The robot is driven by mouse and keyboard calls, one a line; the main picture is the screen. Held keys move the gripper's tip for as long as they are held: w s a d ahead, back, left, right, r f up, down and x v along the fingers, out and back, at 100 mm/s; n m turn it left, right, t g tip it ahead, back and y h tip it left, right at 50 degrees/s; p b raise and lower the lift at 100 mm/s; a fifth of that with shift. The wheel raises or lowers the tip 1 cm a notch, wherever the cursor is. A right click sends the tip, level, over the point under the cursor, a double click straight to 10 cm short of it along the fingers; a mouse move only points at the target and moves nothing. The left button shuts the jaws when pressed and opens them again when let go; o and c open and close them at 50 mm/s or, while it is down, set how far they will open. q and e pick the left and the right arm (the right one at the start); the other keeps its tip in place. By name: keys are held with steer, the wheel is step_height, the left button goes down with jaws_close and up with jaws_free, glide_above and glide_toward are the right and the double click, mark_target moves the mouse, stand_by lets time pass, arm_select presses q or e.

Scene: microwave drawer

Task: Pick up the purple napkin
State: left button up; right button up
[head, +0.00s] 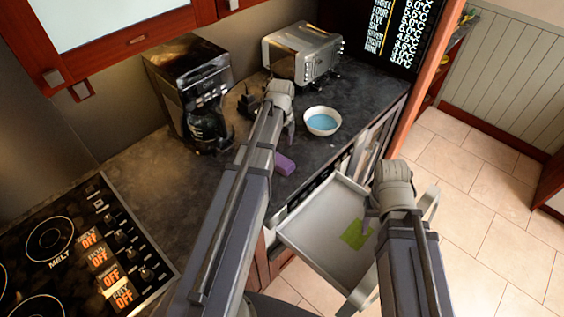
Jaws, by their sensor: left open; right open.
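The purple napkin (285,164) is a small folded block lying on the dark countertop near its front edge. My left gripper (284,118) is above the counter, a little beyond the napkin in the picture and apart from it. It is open, with its fingers partly hidden by its own wrist. My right gripper (392,184) is over the right side of the open drawer, far from the napkin. It is open, and its fingertips are mostly hidden behind the wrist.
A white bowl with blue inside (322,121) stands right of my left gripper. A coffee maker (190,90) and a toaster (302,53) stand at the back. The pulled-out drawer (318,228) holds a green item (356,234). A stovetop (75,250) is at lower left.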

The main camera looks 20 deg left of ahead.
mark_target(281, 161)
arm_select(q)
step_height(281, 161, down, 2)
steer(key=shift+f+b, duration=0.25)
steer(key=shift+b, duration=0.85)
steer(key=f+b, duration=0.5)
steer(key=shift+w+a+f, duration=0.1)
steer(key=shift+w+f, duration=0.15)
steer(key=shift+w, duration=0.1)
steer(key=shift+r, duration=0.15)
steer(key=shift+c, duration=0.2)
steer(key=c, duration=1.3)
